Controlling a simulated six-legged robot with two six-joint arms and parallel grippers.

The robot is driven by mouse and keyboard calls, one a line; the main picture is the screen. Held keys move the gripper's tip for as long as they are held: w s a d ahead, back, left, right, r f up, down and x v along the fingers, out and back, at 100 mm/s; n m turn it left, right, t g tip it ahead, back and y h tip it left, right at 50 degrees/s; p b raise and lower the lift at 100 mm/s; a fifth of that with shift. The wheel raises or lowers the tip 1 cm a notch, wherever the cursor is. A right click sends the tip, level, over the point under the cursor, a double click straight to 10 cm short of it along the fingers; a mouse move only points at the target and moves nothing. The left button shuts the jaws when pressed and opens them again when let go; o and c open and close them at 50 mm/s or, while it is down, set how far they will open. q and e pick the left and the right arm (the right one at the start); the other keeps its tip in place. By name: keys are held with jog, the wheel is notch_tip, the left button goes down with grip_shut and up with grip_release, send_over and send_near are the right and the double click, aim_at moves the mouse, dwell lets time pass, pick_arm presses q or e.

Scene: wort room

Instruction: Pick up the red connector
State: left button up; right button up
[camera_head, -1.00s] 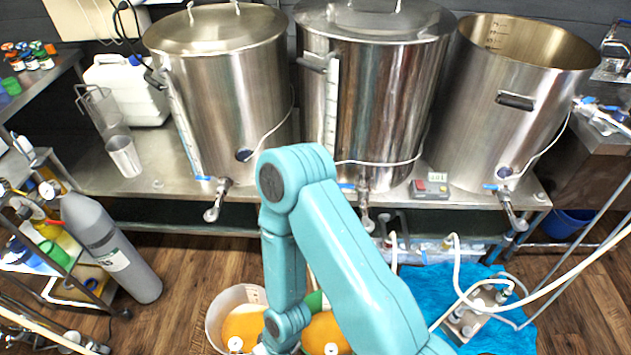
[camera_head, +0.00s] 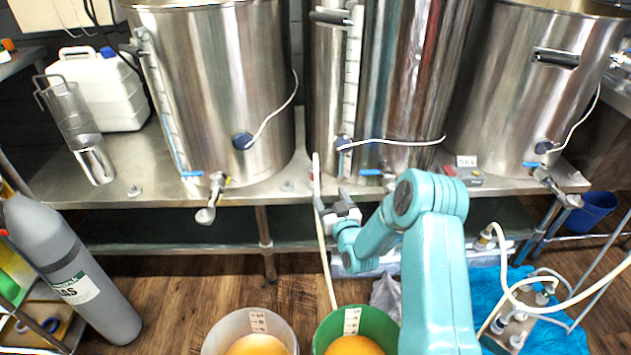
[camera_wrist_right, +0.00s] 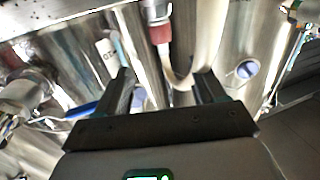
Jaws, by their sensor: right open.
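A dark red connector (camera_wrist_right: 160,34) shows in the right wrist view, on a metal fitting with a pale hose end below it. It lies beyond my fingertips, roughly in line with the gap between them, and appears apart from both. My right gripper (camera_wrist_right: 164,86) is open and empty in that view. In the head view my right gripper (camera_head: 337,209) is at the bench's front edge, close beside a pale upright hose (camera_head: 320,200). I cannot make out the red connector clearly in the head view. My left gripper is not in view.
Large steel kettles (camera_head: 215,95) with taps stand on the steel bench (camera_head: 115,200). A white bucket (camera_head: 222,340) and a green bucket (camera_head: 385,322) hold orange contents on the floor below. A grey gas cylinder (camera_head: 60,265) stands left. A blue cloth (camera_head: 560,325) lies right.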

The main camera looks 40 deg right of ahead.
aim_at(317, 174)
jog(key=x, duration=0.2)
jog(key=b+x, duration=0.1)
jog(key=x, duration=0.5)
jog(key=shift+w+f, duration=0.15)
jog(key=shift+f, duration=0.2)
jog(key=b+x, duration=0.1)
jog(key=x, duration=0.3)
jog(key=shift+w+d+b, duration=0.1)
jog(key=shift+w+b, duration=0.1)
jog(key=shift+b, duration=0.15)
jog(key=shift+w+d+r, duration=0.1)
jog(key=shift+w, duration=0.15)
jog(key=c, duration=1.2)
jog(key=shift+o, duration=0.2)
jog(key=shift+r, duration=0.1)
notch_tip(317, 174, up, 20)
jog(key=p, duration=0.4)
